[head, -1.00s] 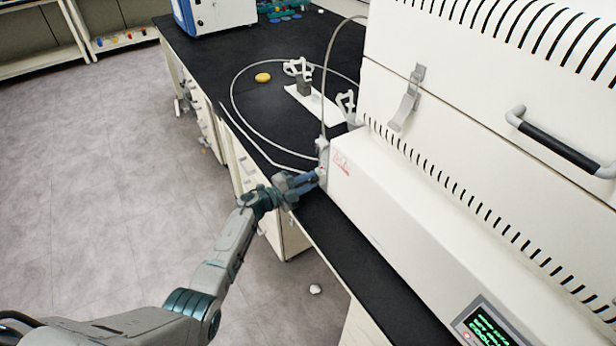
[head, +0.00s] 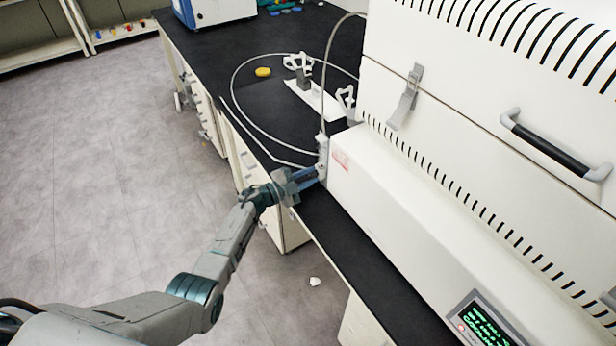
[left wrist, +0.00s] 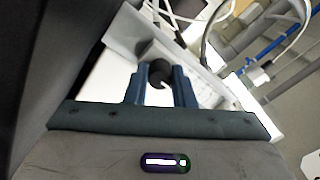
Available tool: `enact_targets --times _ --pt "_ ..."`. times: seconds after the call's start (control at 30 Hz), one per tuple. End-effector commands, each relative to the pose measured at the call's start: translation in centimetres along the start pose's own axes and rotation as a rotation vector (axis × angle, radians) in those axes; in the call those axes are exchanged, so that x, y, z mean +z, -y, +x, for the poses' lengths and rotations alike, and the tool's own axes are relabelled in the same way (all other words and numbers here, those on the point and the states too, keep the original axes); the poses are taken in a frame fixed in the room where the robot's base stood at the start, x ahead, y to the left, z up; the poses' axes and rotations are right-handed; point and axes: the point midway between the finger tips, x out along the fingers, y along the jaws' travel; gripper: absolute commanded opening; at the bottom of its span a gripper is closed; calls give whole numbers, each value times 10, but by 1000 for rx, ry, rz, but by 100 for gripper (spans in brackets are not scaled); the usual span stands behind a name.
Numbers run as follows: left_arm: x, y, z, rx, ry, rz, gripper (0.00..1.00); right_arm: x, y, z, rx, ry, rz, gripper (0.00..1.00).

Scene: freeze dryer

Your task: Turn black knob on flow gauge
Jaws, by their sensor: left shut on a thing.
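The flow gauge (head: 323,150) is a slim pale upright block at the left end of the white machine, with a thin tube rising from its top. Its black knob (left wrist: 159,72) shows in the left wrist view between the two blue fingers. My left gripper (head: 318,175) reaches the lower part of the gauge from the left and is shut on the black knob. It also shows in the left wrist view (left wrist: 160,88). In the head view the knob is hidden by the fingers. My right gripper is not in view.
The white machine (head: 420,220) with a handled upper part fills the right side. A thin tube loops over the black bench top (head: 215,60), near a yellow object (head: 263,72) and a white stand (head: 318,100). Open floor lies left.

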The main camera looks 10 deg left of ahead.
Motion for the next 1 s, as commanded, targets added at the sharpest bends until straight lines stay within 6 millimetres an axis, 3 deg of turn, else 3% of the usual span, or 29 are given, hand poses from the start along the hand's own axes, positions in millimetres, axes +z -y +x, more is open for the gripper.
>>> enact_targets --times 0.1,0.13,0.2,0.23,0.57,0.77,1.0 --pt "0 -2 0 1 1 -2 0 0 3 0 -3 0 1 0" --pt "0 -2 0 1 1 -2 28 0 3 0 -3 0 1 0" --pt "0 -1 0 1 0 -1 42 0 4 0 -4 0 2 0" --pt "0 -1 0 1 0 -1 44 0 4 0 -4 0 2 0" --pt "0 -1 -4 1 1 1 44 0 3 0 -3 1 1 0" --pt "1 -2 -31 2 1 3 44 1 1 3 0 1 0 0" --pt "2 -3 -80 3 1 2 44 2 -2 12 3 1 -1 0"
